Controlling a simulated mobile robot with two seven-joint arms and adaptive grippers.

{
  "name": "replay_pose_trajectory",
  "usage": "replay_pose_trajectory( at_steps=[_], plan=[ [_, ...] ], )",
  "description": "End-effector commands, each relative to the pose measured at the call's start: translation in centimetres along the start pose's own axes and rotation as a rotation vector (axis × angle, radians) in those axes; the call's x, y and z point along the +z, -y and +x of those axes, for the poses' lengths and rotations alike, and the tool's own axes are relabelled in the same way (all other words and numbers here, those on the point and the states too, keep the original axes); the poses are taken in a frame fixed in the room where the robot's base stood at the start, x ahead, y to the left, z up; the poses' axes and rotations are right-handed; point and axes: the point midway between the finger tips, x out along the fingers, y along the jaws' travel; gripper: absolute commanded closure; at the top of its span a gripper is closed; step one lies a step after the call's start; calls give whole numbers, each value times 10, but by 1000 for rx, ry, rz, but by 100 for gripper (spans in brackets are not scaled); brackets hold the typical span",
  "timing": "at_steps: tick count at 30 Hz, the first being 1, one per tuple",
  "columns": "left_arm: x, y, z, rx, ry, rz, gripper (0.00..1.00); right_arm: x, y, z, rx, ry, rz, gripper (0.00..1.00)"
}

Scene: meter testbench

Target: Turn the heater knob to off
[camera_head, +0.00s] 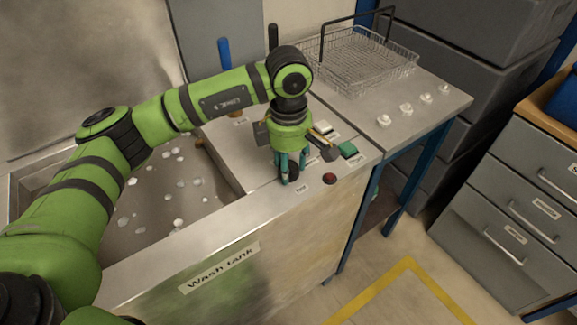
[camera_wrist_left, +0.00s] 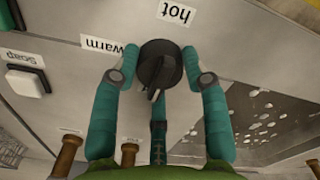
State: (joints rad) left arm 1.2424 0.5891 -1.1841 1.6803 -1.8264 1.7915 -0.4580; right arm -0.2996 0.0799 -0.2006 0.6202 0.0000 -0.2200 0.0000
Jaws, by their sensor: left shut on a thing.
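The heater knob (camera_wrist_left: 156,62) is dark and round, with a raised grip ridge. In the wrist view it sits between the teal fingers of my left gripper (camera_wrist_left: 160,70), which is shut on it. The ridge runs roughly up and down in that view. A "hot" label (camera_wrist_left: 174,13) lies above the knob and a "warm" label (camera_wrist_left: 109,46) to its left. In the head view my left gripper (camera_head: 290,178) points down at the panel by the wash tank's front edge, and its fingers mostly hide the knob. My right gripper is not in view.
A red button (camera_head: 330,179) and a green button (camera_head: 348,149) stand just right of the gripper. The basin (camera_head: 135,225) with foam is to the left. A wire basket (camera_head: 355,60) and several small white pieces (camera_head: 406,109) are on the side table.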

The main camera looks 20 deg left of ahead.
Motion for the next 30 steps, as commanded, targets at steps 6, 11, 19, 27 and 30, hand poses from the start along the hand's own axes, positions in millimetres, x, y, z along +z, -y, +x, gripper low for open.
replay_pose_trajectory(
  at_steps=[6, 11, 19, 27, 30],
  plan=[
    [0, 2, 4, -10, -2, -30, 88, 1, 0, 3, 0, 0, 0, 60],
    [0, 3, 3, -10, -2, -33, 88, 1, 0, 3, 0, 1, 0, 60],
    [0, 3, 3, -10, -3, -32, 43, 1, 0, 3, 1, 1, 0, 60],
    [0, 1, 1, -5, -1, -34, 31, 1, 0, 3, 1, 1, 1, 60],
    [0, 1, 0, -3, 0, -34, 31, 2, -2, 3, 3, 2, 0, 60]
  ],
)
